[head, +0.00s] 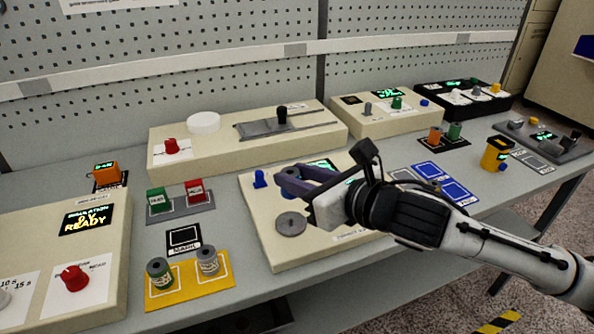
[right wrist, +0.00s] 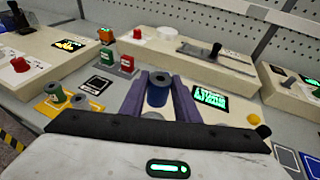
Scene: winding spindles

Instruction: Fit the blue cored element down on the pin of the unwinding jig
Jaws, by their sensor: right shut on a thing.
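My right gripper (head: 292,181) is shut on the blue cored element (right wrist: 157,93), whose round open end faces up between the purple fingers in the right wrist view. In the head view the fingers largely hide this element. The gripper is above the beige middle panel (head: 320,246). A grey disc with a small raised centre (head: 291,224), which looks like the jig's pin and base, is on this panel, nearer the camera than the fingertips. The element is apart from the disc. My left gripper is not in view.
A yellow tray (head: 190,291) with green and grey cored elements stands left of the panel. A blue knob (head: 259,179) is close to the fingers. Green and red blocks (head: 195,191) stand behind left. Blue mats (head: 456,190) lie to the right. A long beige unit (head: 235,151) is behind.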

